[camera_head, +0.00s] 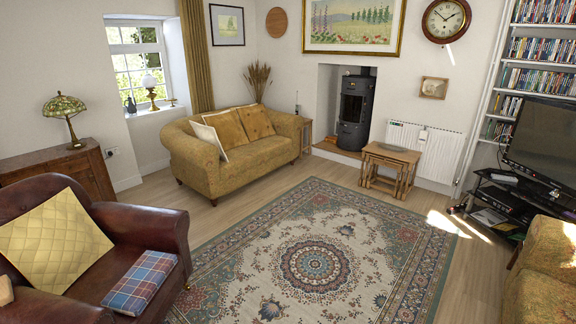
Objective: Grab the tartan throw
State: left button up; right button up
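The tartan throw (141,282) is a folded blue, red and white checked cloth. No gripper of mine shows in this view, so I cannot see how either one stands.
A yellow cushion (52,243) leans in the armchair, left of the throw. A patterned rug (350,225) covers the middle floor. A yellow sofa (234,165), nested wooden tables (390,160) and a second sofa (545,285) stand around it. The rug is clear.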

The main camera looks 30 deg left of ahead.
aim_at(131, 296)
jog(key=i, duration=1.75)
jog(key=u, duration=1.95)
jog(key=i, duration=1)
